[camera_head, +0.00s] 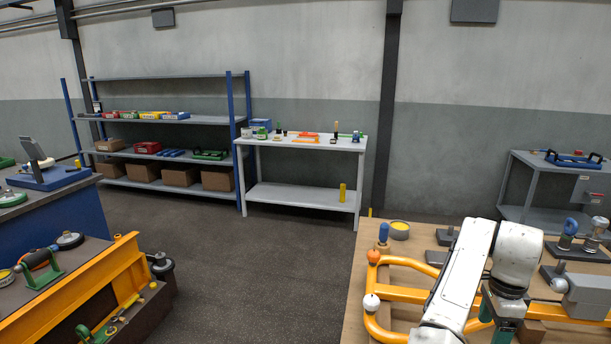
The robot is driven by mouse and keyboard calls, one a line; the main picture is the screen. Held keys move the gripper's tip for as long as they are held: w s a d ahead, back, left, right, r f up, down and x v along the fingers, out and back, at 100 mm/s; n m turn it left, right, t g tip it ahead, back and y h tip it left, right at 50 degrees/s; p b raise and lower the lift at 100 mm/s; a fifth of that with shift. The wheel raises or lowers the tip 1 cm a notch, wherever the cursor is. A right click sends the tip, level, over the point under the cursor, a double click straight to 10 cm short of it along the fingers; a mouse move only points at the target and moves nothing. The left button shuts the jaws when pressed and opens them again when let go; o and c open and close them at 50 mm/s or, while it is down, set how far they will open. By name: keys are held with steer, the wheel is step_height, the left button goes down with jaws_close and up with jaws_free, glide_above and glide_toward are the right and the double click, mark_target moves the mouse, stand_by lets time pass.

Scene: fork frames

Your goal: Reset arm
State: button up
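My white arm rises from the bottom edge at the lower right, bends over at the top and points down above the wooden workbench (362,285). Its lower end runs towards the bottom edge of the picture, where a dark green part shows just below the white link. I cannot tell whether this green part belongs to the arm or to something behind it. The fingers of my gripper do not show, and nothing held can be seen.
A yellow tubular frame (398,294), a blue-topped tool (383,234) and a grey machine block (588,296) crowd the bench around my arm. A yellow beam (85,290) stands at lower left. A white table (305,145) and shelves (165,120) stand behind. The middle floor is clear.

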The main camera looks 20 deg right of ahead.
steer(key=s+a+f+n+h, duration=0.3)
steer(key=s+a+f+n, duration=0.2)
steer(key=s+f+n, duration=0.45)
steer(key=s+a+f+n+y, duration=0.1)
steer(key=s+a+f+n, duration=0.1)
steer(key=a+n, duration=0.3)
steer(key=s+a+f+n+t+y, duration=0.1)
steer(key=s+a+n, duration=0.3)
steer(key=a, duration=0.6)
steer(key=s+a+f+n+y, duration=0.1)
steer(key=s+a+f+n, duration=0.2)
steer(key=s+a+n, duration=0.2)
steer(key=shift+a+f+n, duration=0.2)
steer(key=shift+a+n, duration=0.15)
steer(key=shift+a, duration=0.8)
